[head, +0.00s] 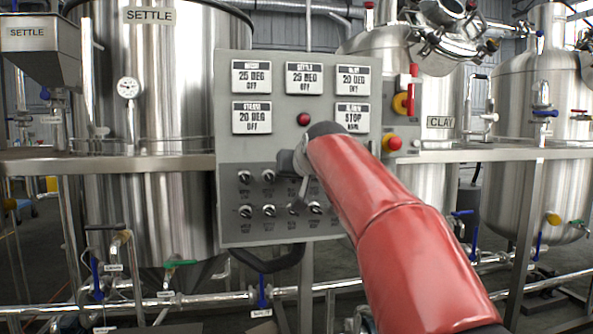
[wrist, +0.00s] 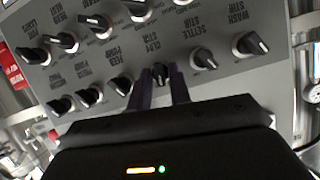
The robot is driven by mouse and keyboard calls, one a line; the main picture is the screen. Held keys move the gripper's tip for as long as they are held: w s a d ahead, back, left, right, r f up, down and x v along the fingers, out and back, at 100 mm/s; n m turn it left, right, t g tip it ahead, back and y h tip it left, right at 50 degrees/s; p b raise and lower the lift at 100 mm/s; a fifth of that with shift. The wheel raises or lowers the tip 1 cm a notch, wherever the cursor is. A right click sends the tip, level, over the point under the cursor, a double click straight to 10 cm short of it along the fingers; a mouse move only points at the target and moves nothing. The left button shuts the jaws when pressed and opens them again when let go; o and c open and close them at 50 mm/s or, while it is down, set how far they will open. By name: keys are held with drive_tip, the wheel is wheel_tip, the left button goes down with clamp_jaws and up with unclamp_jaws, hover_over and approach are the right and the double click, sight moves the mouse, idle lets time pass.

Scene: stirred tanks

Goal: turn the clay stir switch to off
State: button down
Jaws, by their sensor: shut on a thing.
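The clay stir switch (wrist: 160,72) is a small black knob on the grey panel, with an upside-down "CLAY STIR" label beside it in the wrist view. My gripper (wrist: 163,88) has its two dark fingers closed around this knob, one on each side. In the head view my gripper (head: 298,205) is at the lower knob row, partly hidden by my red arm. The fingers cover part of the switch, and I cannot tell its pointer position clearly.
The settle stir knob (wrist: 203,58) and feed pump knob (wrist: 120,84) sit close on either side. The wash stir knob (wrist: 250,45) is farther right. Readout plates and a red button (head: 303,119) are higher on the control panel (head: 228,140). Steel tanks stand behind.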

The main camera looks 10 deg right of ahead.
drive_tip(key=shift+a+f+n+h, duration=0.1)
drive_tip(key=shift+a+n+h, duration=0.05)
drive_tip(key=shift+n+h, duration=0.95)
drive_tip(key=shift+a+n+h, duration=0.15)
drive_tip(key=shift+n+h, duration=0.65)
drive_tip(key=shift+n, duration=0.5)
drive_tip(key=c, duration=1.5)
unclamp_jaws()
drive_tip(key=b+v, duration=0.1)
drive_tip(key=v, duration=0.7)
drive_tip(key=shift+f, duration=0.1)
